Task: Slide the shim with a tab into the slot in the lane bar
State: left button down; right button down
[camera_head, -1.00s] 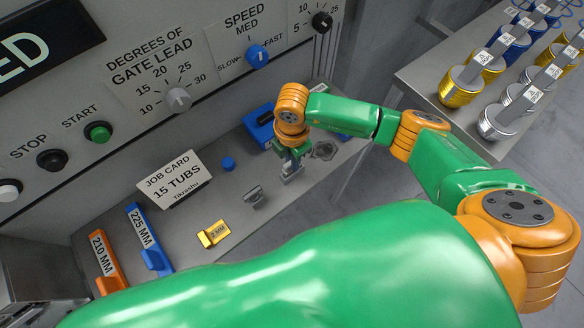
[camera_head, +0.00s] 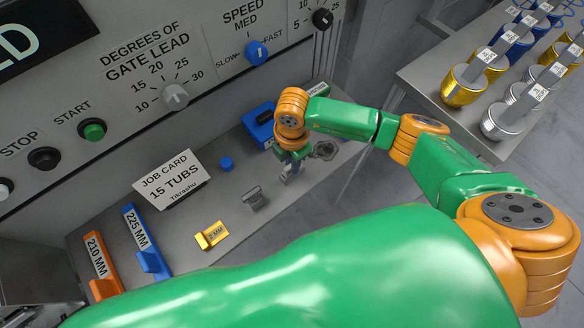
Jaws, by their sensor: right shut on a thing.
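My right gripper (camera_head: 288,176) points down over the grey bench at the centre of the head view. It is shut on a small greyish thing that its fingers mostly hide, so I cannot tell what it is. A yellow shim with a tab (camera_head: 212,236), marked 2 MM, lies on the bench to the left and nearer me. A small grey metal piece (camera_head: 252,197) stands between the shim and the gripper. I cannot make out the lane bar's slot. My left gripper is not in view.
An orange 210 MM piece (camera_head: 99,262) and a blue 225 MM piece (camera_head: 139,234) lie at left. A job card (camera_head: 171,179), a blue knob (camera_head: 226,163) and a blue block (camera_head: 258,124) are near the panel. A grey nut-like part (camera_head: 325,150) lies right of the gripper.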

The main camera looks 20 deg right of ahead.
jog(key=shift+f, duration=0.15)
jog(key=c, duration=0.8)
grip_release()
notch_tip(320, 180, up, 9)
jog(key=p, duration=0.8)
